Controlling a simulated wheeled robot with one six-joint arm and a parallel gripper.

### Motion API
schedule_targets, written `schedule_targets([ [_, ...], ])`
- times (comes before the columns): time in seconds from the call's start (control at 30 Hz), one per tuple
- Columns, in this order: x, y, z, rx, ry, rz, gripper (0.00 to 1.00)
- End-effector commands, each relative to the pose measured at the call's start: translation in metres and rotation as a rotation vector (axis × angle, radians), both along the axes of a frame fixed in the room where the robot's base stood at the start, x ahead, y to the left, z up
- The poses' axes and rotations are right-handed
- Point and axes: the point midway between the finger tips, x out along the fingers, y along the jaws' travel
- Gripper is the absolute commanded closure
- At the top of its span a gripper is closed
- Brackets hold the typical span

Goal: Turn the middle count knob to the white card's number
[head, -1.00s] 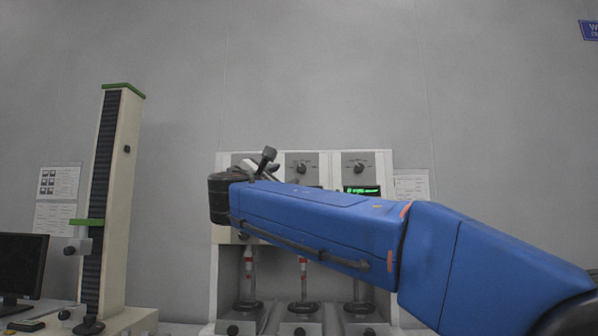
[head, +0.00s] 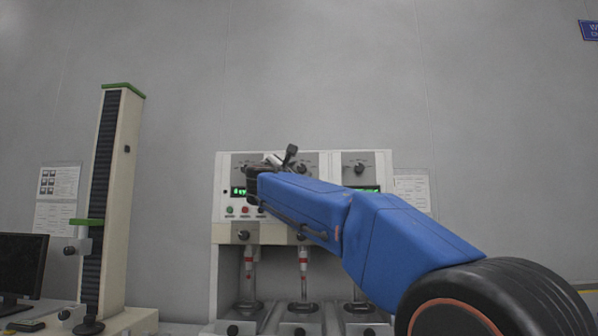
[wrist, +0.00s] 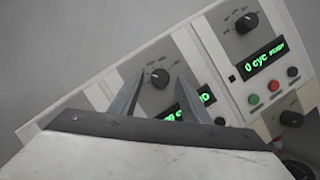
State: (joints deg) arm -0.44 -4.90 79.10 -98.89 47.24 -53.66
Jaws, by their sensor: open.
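The middle count knob (head: 302,169) is a black knob on the grey upper panel of the middle unit. In the wrist view the middle knob (wrist: 160,78) shows between the two fingertips of my gripper (wrist: 162,80). The gripper is open and empty, with its fingers pointing at the panel; I cannot tell whether they touch the knob. The middle green display (wrist: 187,104) is partly covered by a finger. I cannot make out a white card with a number in either view.
The right unit has its own knob (wrist: 246,22) and a display (wrist: 263,62) reading 0, with buttons below. A left knob (head: 243,169) sits beside the middle one. A tall tester column (head: 116,200) and a monitor (head: 22,265) stand left.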

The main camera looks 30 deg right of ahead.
Motion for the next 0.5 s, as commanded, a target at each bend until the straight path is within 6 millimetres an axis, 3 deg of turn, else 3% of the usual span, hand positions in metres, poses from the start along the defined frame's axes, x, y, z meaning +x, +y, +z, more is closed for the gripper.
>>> schedule_targets([
  [0.37, 0.0038, -0.0051, 0.002, 0.0, 0.0, 0.0, 0.58],
  [0.4, 0.0038, -0.005, 0.0021, 0.0, 0.0, 0.0, 0.6],
  [0.5, 0.0037, -0.0049, 0.0021, 0.0, 0.0, 0.0, 0.84],
])
